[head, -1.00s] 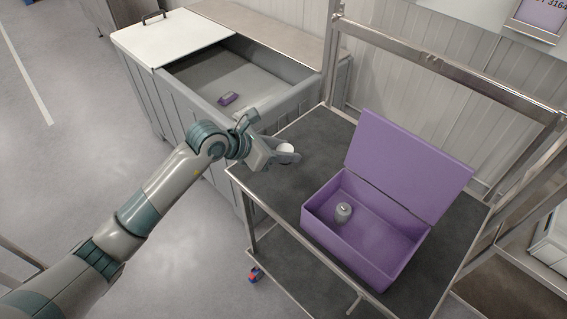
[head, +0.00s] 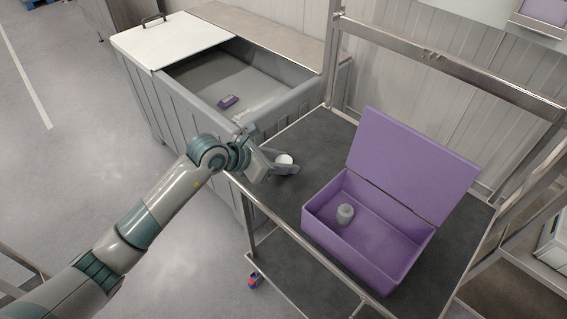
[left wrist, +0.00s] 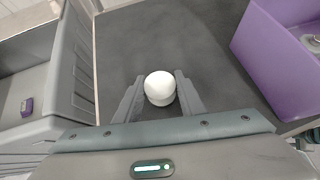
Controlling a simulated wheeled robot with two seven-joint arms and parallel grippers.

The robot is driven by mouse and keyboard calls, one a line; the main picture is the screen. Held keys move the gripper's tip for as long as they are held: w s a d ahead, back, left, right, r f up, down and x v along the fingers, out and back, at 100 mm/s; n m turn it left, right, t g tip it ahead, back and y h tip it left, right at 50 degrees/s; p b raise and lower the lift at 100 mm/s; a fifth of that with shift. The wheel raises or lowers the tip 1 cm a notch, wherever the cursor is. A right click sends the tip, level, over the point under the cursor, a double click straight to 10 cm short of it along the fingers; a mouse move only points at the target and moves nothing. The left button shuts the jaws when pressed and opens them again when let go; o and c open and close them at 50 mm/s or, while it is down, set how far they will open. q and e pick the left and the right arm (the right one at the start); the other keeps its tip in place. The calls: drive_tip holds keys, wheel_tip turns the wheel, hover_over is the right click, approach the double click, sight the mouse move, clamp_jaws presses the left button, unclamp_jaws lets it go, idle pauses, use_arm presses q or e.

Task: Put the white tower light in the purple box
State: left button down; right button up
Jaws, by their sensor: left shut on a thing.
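The white tower light (head: 284,160) is between the fingers of my left gripper (head: 278,166), over the near left part of the cart's dark top. In the left wrist view the white round end of the tower light (left wrist: 160,87) shows between both fingertips (left wrist: 158,92), and the gripper is shut on it. The purple box (head: 321,243) stands open on the cart to the right of the gripper, its lid tilted up at the back. A wall of the purple box (left wrist: 268,66) shows at the right of the left wrist view. My right gripper is out of view.
A grey cylindrical item (head: 345,214) is inside the purple box. A large grey bin (head: 180,107) left of the cart holds a small purple item (head: 228,102). The cart's metal frame (head: 450,71) rises behind the box. Bare cart top (head: 318,143) lies behind the gripper.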

use_arm(q)
drive_tip(key=c, duration=1.2)
unclamp_jaws()
drive_tip(key=shift+f, duration=0.15)
drive_tip(key=shift+o, duration=0.2)
